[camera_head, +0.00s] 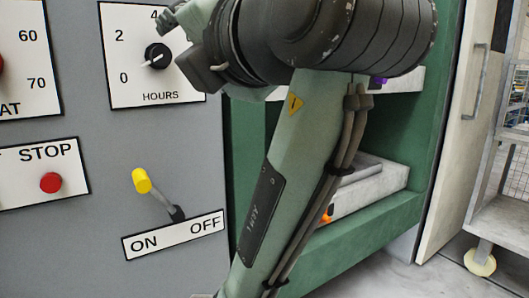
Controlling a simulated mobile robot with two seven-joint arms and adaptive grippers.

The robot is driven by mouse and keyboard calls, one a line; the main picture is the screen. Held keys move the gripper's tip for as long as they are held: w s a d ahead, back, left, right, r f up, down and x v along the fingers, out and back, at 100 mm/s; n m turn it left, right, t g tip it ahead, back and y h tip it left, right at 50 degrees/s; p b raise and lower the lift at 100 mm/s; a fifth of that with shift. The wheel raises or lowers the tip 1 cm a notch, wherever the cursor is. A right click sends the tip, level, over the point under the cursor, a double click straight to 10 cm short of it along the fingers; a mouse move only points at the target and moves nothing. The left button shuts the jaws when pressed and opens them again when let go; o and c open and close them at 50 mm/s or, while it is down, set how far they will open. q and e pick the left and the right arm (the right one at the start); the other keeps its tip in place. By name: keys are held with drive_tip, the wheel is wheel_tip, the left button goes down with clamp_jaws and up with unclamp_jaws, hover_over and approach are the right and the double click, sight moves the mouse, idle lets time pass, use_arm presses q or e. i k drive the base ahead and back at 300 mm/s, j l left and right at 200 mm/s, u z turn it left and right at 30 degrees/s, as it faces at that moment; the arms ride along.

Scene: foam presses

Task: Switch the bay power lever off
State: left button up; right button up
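The bay power lever (141,181) has a yellow knob and a grey shaft rising from a dark pivot. It leans up and left, towards the ON side of the ON/OFF plate (173,236) below it. My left gripper (184,46) is above and right of the knob, in front of the panel near the HOURS dial. Its fingers look spread, with nothing visible between them, and it is apart from the lever. My forearm rises from the bottom, right of the lever. My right gripper is not in view.
The HOURS dial (158,56) is close to the fingers. A red STOP button (50,183) sits left of the lever. A green press frame (430,150) stands behind my arm. A wheeled cart (498,215) is at the far right. Space directly around the knob is clear.

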sight(143, 183)
drive_tip(key=k+l, duration=0.75)
